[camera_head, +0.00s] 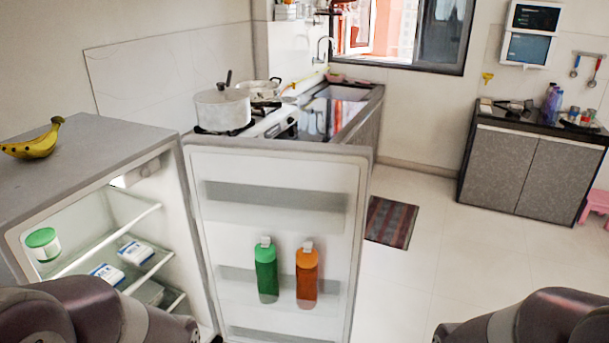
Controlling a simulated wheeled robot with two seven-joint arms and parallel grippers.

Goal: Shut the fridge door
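The fridge (85,165) stands at the left with its lit inside showing. Its door (280,170) is wide open, with the inner side facing me. A green bottle (266,272) and an orange bottle (307,278) stand on a door shelf. Inside the fridge are a green-lidded jar (43,244) and small white and blue boxes (136,252) on shelves. Dark parts of my arms show at the lower left and lower right corners. Neither gripper shows, and no contact with the door is visible.
Bananas (33,140) lie on the fridge top. Behind the door is a counter with a stove, a pot (222,108) and a sink. Tiled floor (420,250) is clear right of the door, with a striped mat (390,221). A grey cabinet (530,170) stands at the back right.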

